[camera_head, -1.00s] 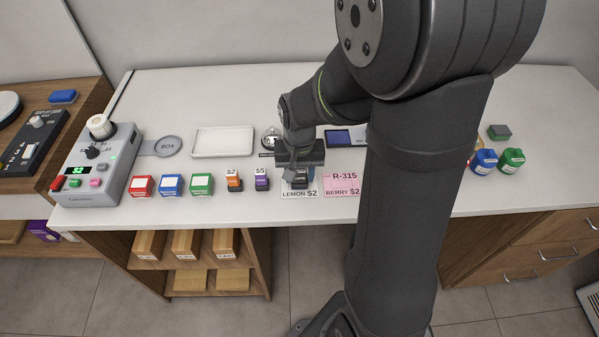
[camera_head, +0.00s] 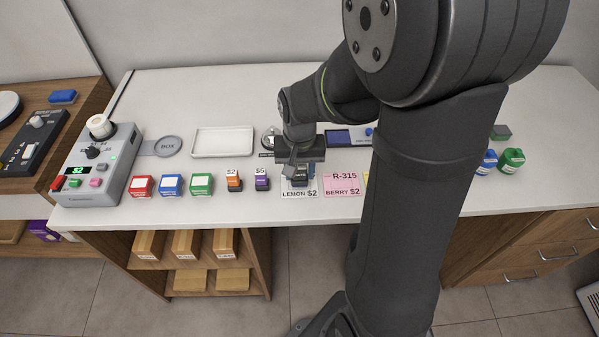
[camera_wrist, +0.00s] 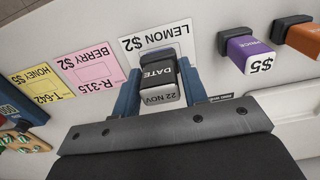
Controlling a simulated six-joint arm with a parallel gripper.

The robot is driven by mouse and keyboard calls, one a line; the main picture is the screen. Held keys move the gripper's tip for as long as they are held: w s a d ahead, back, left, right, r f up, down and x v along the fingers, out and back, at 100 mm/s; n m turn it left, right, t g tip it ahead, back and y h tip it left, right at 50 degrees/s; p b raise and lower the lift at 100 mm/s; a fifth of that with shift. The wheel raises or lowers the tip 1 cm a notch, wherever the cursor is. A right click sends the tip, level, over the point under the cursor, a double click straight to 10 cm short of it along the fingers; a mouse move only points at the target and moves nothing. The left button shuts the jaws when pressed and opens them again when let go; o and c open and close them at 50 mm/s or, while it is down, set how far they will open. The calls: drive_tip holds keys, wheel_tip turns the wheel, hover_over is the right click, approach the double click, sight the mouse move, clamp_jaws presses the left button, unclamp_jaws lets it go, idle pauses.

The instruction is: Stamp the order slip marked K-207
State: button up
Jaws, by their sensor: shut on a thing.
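My gripper (camera_head: 300,165) is shut on a black date stamp (camera_wrist: 158,82) reading DATE and 22 NOV. The stamp is over the white LEMON $2 slip (camera_wrist: 133,44) and hides its code; I cannot tell whether it touches the paper. The same slip shows in the head view (camera_head: 289,194) below my gripper. The pink BERRY $2 slip (camera_head: 342,184) beside it reads R-315. In the wrist view, a yellow HONEY $5 slip (camera_wrist: 55,80) reads T-642. No K-207 mark is readable.
A purple $5 stamp (camera_head: 262,182) and an orange $2 stamp (camera_head: 234,183) stand left of the slips. A blue pad (camera_head: 339,138) lies behind the slips. Red (camera_head: 142,187), blue (camera_head: 172,185) and green (camera_head: 201,184) blocks stand further left, before a white tray (camera_head: 222,142).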

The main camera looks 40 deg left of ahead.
drive_tip(key=shift+r, duration=2.75)
drive_tip(key=w+d+r+m, duration=0.1)
drive_tip(key=w+d+m, duration=0.3)
drive_tip(key=w, duration=1.1)
drive_tip(key=w+d+r+m, duration=0.1)
drive_tip(key=w+d, duration=0.5)
drive_tip(key=w, duration=0.9)
drive_tip(key=w+d+m, duration=0.2)
drive_tip(key=w+d, duration=0.6)
drive_tip(key=d, duration=0.4)
drive_tip(key=w+d+m, duration=0.2)
drive_tip(key=w+d, duration=0.6)
drive_tip(key=d, duration=0.4)
drive_tip(key=shift+w+d+f, duration=0.35)
drive_tip(key=shift+w, duration=0.05)
drive_tip(key=shift+a, duration=0.1)
